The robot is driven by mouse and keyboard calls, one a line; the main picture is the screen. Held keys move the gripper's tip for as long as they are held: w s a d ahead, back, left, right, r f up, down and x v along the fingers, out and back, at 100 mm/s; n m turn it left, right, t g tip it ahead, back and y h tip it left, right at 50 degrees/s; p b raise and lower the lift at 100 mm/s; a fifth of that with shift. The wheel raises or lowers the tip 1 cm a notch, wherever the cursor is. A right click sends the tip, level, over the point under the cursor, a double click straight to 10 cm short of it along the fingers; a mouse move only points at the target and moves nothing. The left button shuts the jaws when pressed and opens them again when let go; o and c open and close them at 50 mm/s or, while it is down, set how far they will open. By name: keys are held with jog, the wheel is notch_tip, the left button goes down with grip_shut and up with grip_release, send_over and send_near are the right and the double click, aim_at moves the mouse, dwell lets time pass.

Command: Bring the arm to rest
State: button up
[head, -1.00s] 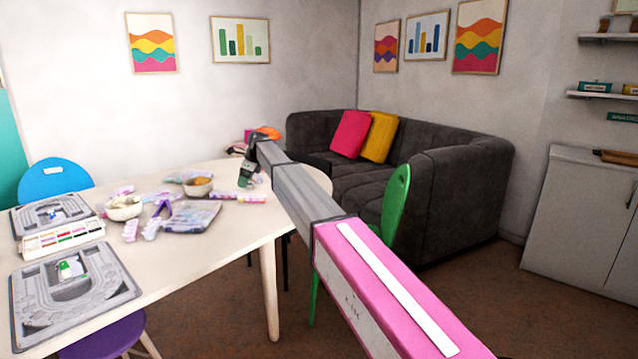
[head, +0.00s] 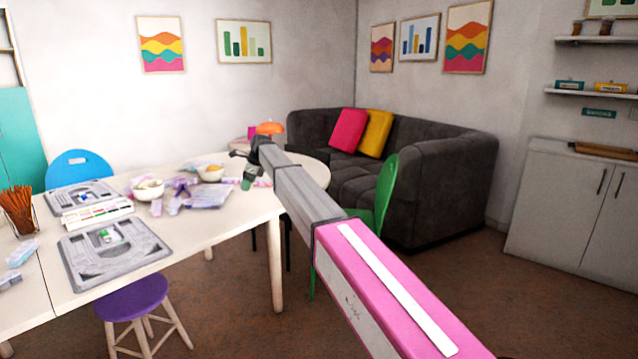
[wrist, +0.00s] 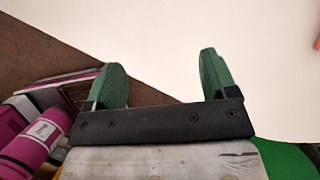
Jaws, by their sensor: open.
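My arm stretches from the lower right of the head view toward the far end of the pale table (head: 215,232). My gripper (head: 249,177) is at its end, beside the table's right part; it is small and partly hidden there. In the wrist view my gripper (wrist: 160,82) shows two green fingers spread wide apart with nothing between them. Behind them are the white tabletop (wrist: 230,45) and the brown floor (wrist: 50,50).
Two grey bead boards (head: 112,251) (head: 82,197), bowls (head: 148,190) and several small packs lie on the table. A green chair (head: 387,190) is close to my arm. A purple stool (head: 132,297) and a dark sofa (head: 440,190) stand nearby. Floor is open at right.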

jog(key=s+d+f+n+h, duration=0.1)
jog(key=s+d+f+n, duration=0.2)
jog(key=s+d+f, duration=0.55)
jog(key=s+d+f+n, duration=0.3)
jog(key=d+f, duration=0.2)
jog(key=d, duration=0.6)
jog(key=s+d+f+n+h, duration=0.1)
jog(key=s+d+f+n, duration=0.2)
jog(key=s+d+f, duration=0.55)
jog(key=s+d+f+n+h, duration=0.1)
jog(key=s+d+f+n, duration=0.2)
jog(key=s+d, duration=0.6)
jog(key=s+d+f+n+h, duration=0.1)
jog(key=s+d+f+n, duration=0.3)
jog(key=s+d, duration=0.6)
jog(key=shift+s+d+f+n, duration=0.3)
jog(key=shift+s+n, duration=0.45)
jog(key=shift+n, duration=0.15)
